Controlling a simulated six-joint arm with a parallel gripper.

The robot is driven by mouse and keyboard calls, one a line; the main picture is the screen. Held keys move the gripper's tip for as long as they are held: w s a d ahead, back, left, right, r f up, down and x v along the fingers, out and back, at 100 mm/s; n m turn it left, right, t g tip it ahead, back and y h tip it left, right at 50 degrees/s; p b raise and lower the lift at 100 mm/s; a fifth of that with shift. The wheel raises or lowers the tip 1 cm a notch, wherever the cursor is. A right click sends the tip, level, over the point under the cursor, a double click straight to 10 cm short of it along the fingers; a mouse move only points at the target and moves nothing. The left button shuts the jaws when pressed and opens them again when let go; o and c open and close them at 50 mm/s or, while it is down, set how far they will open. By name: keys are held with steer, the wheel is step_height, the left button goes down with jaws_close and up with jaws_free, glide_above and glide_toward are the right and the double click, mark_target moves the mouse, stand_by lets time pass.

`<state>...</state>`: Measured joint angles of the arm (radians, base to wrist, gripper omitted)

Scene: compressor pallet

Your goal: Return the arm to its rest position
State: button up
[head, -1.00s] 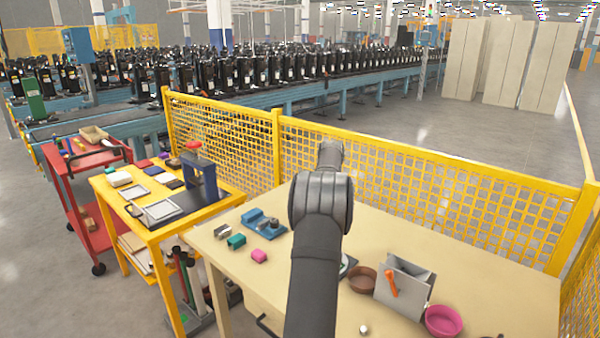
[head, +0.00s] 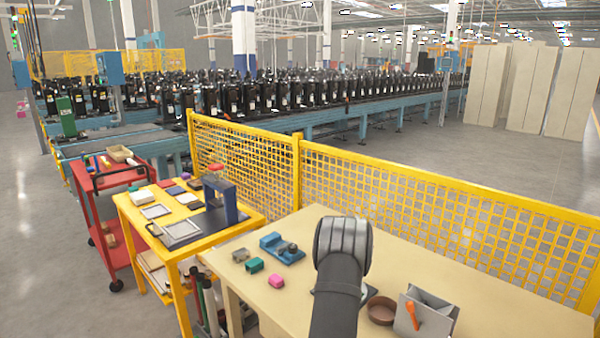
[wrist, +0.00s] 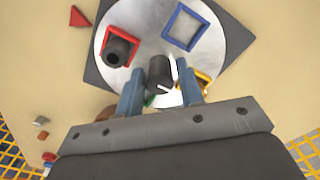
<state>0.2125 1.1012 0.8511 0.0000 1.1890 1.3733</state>
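My dark arm (head: 340,262) rises from the bottom edge of the head view over the beige table (head: 420,265); my gripper is hidden there. In the wrist view my gripper (wrist: 159,68) has its two blue-grey fingers apart. A dark cylinder (wrist: 160,80) shows between them with a gap on each side, so it does not look gripped. Below is a round metal disc (wrist: 235,38) on a dark square plate (wrist: 92,72). On the disc are a blue square frame (wrist: 166,28), a red frame with a dark cylinder (wrist: 122,45) and a partly hidden yellow frame (wrist: 204,78).
The table carries a blue fixture (head: 280,247), small green (head: 254,265) and pink (head: 276,281) blocks, a brown bowl (head: 381,310) and a grey holder (head: 422,318) with an orange tool. Yellow mesh fence (head: 420,205) borders the back. A yellow bench (head: 150,228) stands left.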

stand_by(0.3)
step_height(320, 180, up, 17)
step_height(320, 180, down, 18)
steer(key=shift+r, duration=0.2)
steer(key=shift+r+n, duration=0.2)
steer(key=shift+n, duration=0.6)
steer(key=n, duration=0.3)
steer(key=shift+n, duration=2.2)
